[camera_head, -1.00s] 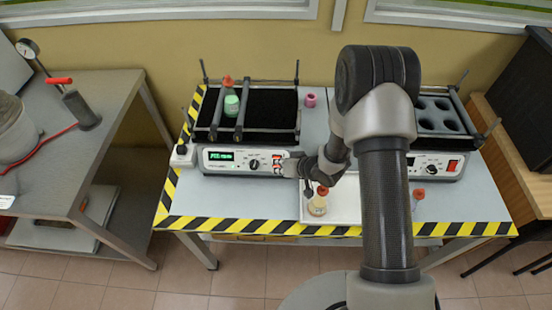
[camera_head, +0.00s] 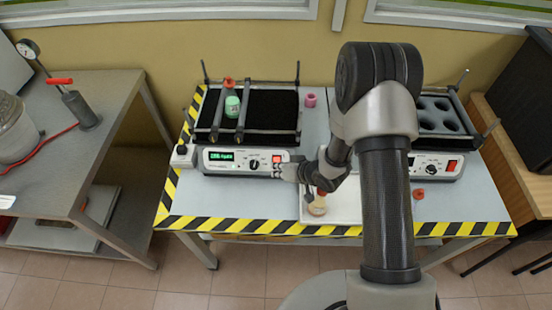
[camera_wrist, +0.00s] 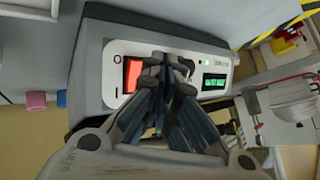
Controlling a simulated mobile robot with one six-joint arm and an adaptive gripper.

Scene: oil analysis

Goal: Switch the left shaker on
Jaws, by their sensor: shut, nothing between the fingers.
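The left shaker (camera_head: 210,168) stands on the left part of the table, with a grey-white front panel and a dark top. Its green display (camera_head: 221,156) is lit, and it also shows lit in the wrist view (camera_wrist: 214,82). A red rocker switch (camera_wrist: 132,75) sits on the panel, with a knob between it and the display. My gripper (camera_wrist: 168,62) is shut and empty. Its fingertips are in front of the panel, beside the switch and partly over the knob area; I cannot tell whether they touch. A green-capped bottle (camera_head: 232,106) and a red-capped bottle (camera_head: 229,83) are on the platform.
A second shaker (camera_head: 435,165) with a red switch stands at the right, partly behind my arm. A pink item (camera_head: 310,100) lies between the shakers. Striped tape edges the table.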

